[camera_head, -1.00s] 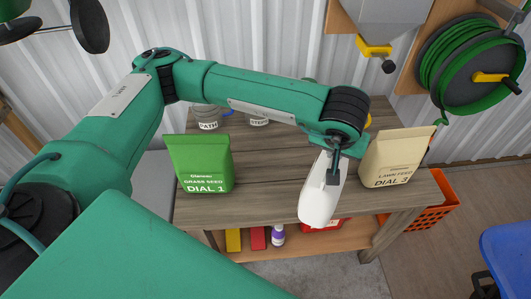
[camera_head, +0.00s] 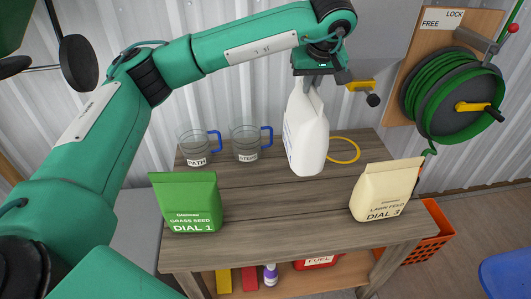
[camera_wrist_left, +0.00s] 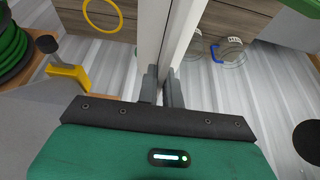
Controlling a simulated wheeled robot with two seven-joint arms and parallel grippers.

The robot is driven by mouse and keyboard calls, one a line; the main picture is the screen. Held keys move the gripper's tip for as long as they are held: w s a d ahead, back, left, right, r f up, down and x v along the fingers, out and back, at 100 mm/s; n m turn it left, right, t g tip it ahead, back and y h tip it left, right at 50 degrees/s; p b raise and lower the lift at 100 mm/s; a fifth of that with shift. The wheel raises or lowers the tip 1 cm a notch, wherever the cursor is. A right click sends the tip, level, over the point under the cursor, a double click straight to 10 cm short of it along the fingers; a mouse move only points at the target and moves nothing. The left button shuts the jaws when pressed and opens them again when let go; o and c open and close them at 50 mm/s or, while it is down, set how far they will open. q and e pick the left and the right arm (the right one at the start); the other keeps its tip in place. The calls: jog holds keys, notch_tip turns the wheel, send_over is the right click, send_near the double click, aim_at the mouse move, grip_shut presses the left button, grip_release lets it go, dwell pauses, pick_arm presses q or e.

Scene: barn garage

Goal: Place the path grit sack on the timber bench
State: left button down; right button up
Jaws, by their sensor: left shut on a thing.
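My left gripper (camera_head: 314,80) is shut on the top of a white sack (camera_head: 306,135). The sack hangs upright at the back middle of the timber bench (camera_head: 265,210); I cannot tell whether its base touches the wood. Its printed side is turned left and is too oblique to read, so I cannot confirm the path grit name. In the left wrist view the fingers (camera_wrist_left: 162,88) pinch the sack's thin top edge (camera_wrist_left: 182,35). My right gripper is not in view.
A green grass seed sack (camera_head: 187,203) stands front left, a cream lawn feed sack (camera_head: 387,188) at right. Jugs marked PATH (camera_head: 195,148) and STEPS (camera_head: 245,143) stand at back left. A yellow ring (camera_head: 344,149) is right of the white sack. The bench's middle front is clear.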

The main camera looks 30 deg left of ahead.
pick_arm(q)
notch_tip(320, 180, down, 20)
jog(key=p, duration=0.5)
jog(key=shift+w+r, duration=0.1)
jog(key=c, duration=1.6)
grip_release()
jog(key=shift+f, duration=0.2)
jog(key=shift+o, duration=0.2)
